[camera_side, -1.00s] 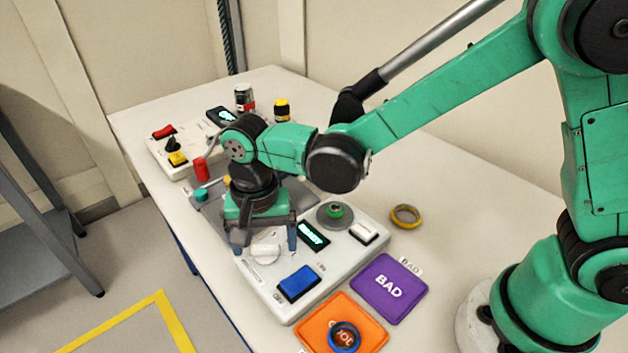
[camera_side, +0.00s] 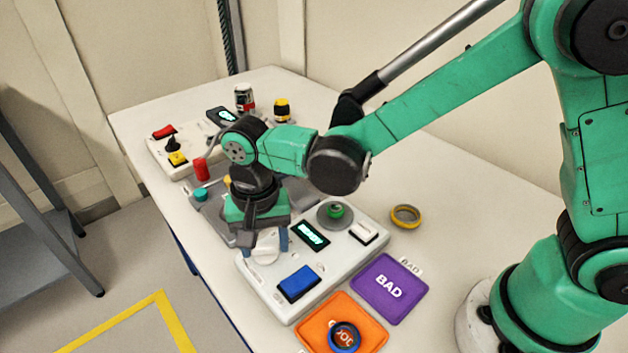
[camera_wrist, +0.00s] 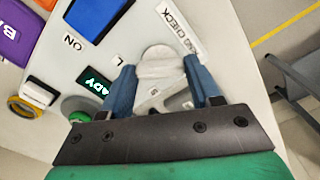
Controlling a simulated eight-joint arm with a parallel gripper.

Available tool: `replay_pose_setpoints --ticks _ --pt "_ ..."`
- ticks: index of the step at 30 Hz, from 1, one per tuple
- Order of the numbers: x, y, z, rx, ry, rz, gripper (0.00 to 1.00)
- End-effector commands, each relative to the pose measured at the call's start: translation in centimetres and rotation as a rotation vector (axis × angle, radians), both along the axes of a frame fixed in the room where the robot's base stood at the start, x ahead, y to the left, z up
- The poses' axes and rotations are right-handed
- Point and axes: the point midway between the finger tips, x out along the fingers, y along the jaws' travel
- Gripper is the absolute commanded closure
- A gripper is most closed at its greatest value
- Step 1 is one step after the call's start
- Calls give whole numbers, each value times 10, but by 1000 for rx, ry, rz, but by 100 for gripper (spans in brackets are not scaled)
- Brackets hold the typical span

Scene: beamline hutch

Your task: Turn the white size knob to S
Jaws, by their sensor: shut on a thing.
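The white size knob (camera_side: 264,252) sits on the front left part of the pale control panel (camera_side: 345,262). It also shows in the wrist view (camera_wrist: 158,62), with its round top and a paler bar. My gripper (camera_side: 265,243) points down over it, and its two blue fingers (camera_wrist: 162,76) are shut on the knob from either side. An L is printed to the left of the knob in the wrist view. A mark like an S lies just below it. Which letter the knob points to is hard to tell.
On the same panel are a blue button (camera_side: 298,284), a lit green display (camera_side: 310,235), a white rocker switch (camera_side: 363,232) and a green button (camera_side: 335,212). A purple BAD mat (camera_side: 389,289) and an orange mat (camera_side: 365,312) lie in front.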

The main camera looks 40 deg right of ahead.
Motion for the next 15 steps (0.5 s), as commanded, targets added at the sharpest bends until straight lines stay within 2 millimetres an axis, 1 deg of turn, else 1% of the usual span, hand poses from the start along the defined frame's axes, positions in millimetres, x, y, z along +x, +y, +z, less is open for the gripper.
replay_pose_setpoints --ticks 5,15 --pt "0 0 0 -1 0 123 97" --pt "0 0 0 -1 0 441 97"
